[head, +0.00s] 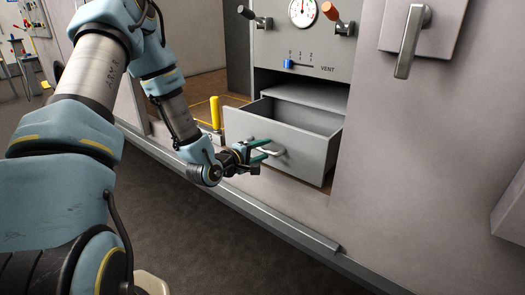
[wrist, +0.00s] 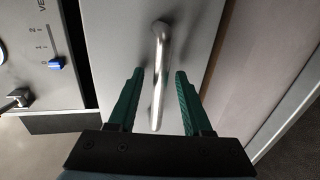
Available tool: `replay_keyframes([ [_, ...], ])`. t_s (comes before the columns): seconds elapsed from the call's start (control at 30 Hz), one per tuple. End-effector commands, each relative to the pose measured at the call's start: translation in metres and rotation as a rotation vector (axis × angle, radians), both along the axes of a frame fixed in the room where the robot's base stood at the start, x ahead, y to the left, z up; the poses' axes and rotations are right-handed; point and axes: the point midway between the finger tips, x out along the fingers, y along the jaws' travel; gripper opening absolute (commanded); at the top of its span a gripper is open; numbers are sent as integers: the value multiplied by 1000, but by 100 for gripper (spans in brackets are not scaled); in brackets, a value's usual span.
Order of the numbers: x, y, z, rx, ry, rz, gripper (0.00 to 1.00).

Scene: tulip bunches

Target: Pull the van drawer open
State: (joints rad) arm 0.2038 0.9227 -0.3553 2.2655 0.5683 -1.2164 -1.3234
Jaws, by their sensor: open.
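The grey van drawer (head: 290,150) stands pulled out from its opening below the control panel, and its inside looks empty. Its light metal handle (head: 267,146) is on the front face. My gripper (head: 262,150) is at the handle, with its green fingers open. In the wrist view the handle (wrist: 158,75) is a bar running up the picture, and its lower part lies between the two open fingers of my gripper (wrist: 158,100). Neither finger clearly touches the bar. The drawer front (wrist: 110,60) shows behind it.
A grey lever handle (head: 408,45) is at the right. A yellow post (head: 215,112) stands left of the drawer. Open floor (head: 220,240) lies in front of the sill.

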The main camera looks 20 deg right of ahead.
Motion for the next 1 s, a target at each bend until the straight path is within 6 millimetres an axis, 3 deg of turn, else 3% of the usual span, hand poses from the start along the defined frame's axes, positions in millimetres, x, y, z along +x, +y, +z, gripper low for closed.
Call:
replay_keyframes([
  [0.17, -8, 16, 3, 1, 0, 2, 50],
  [0.6, -45, 83, 19, 1, 1, 2, 50],
  [1.0, -51, 92, 22, 0, 0, 1, 50],
])
